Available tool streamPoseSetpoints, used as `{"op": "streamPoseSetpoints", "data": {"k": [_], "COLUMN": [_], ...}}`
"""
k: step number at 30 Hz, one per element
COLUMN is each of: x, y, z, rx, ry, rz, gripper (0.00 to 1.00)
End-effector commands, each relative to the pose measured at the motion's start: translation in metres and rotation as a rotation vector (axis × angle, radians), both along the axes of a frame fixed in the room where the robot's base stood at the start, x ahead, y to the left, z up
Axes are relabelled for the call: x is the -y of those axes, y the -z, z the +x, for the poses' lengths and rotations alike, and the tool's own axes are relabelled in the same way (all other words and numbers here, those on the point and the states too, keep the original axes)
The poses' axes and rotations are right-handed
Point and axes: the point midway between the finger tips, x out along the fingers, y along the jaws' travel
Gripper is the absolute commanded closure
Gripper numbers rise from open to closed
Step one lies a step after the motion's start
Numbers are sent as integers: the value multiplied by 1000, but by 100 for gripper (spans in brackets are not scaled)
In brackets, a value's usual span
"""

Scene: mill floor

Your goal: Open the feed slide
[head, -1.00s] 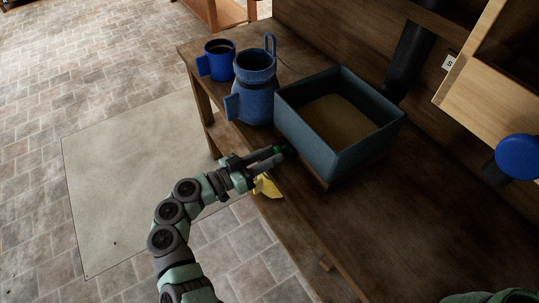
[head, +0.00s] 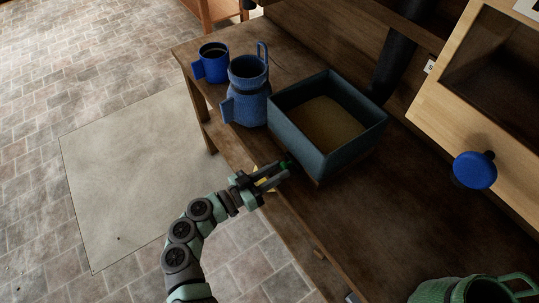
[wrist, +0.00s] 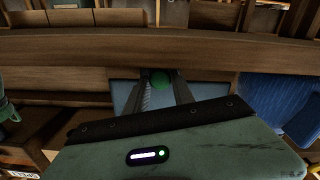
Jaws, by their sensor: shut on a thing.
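My gripper (head: 278,174) is at the near edge of the wooden bench, in front of the blue-grey bin (head: 350,152). Its fingers are shut around a small round green knob (head: 286,164). In the wrist view the green knob (wrist: 160,79) sits between the fingertips, with a blue-grey surface behind it. The knob's mount is hidden, so I cannot tell what it is fixed to or how far any slide is open. A small yellow piece (head: 263,183) shows partly behind my gripper.
A dark-filled blue mug (head: 210,66) and a blue jug (head: 248,100) stand left of the bin, which holds brown grain. At right are a wooden box (head: 440,100) with a blue knob (head: 475,170) and a green vessel (head: 465,292). The bench front is clear.

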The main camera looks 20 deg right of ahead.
Motion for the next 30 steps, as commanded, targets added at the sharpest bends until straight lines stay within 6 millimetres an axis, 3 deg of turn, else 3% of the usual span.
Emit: {"op": "streamPoseSetpoints", "data": {"k": [13,14,15,21,30], "x": [1,1,1,1,-1], "y": [0,0,0,0,0], "z": [-8,-8,-8,-8,-8], "rx": [-1,-1,-1,-1,-1], "ry": [1,1,1,1,-1], "rz": [-1,-1,-1,-1,-1], "gripper": [100,68,65,48,48]}}
